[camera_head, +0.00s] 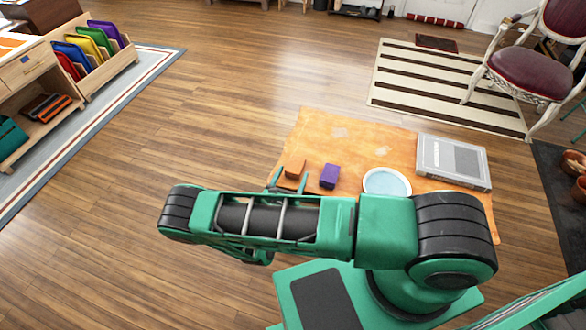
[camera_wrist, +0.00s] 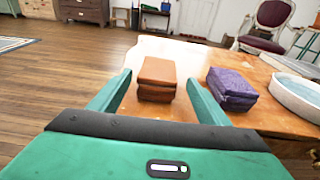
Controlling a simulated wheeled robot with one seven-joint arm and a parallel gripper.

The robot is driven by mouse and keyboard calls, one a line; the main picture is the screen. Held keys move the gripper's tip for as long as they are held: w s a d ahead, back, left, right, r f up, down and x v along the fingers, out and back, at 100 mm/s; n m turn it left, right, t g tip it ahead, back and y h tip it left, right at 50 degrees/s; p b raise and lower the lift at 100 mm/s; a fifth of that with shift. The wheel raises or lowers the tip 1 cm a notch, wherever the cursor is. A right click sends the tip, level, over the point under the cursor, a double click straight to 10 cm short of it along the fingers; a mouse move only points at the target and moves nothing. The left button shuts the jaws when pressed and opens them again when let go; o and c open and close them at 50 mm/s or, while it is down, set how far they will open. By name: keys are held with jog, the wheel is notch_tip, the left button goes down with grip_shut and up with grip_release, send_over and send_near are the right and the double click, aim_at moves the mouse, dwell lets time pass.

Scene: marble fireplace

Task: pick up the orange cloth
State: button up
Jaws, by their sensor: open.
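An orange folded cloth (camera_wrist: 157,79) lies on the wooden table in the wrist view, as a small stacked block. It also shows in the head view (camera_head: 295,168), just beyond my arm. My gripper (camera_wrist: 158,84) is open, with one green finger to the left of the orange cloth and one to the right. Gaps show between the cloth and both fingers. In the head view my arm hides most of the gripper; only the fingertips show near the cloth.
A purple folded cloth (camera_head: 329,176) lies just right of the orange one. A pale round dish (camera_head: 387,182) and a grey book or box (camera_head: 453,161) are farther right on the wooden table (camera_head: 370,143). The table's far left part is clear.

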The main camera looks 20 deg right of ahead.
aim_at(295, 165)
jog(key=shift+x, duration=2.9)
jog(key=shift+w+a, duration=0.1)
jog(key=shift+a, duration=0.1)
jog(key=c, duration=1.1)
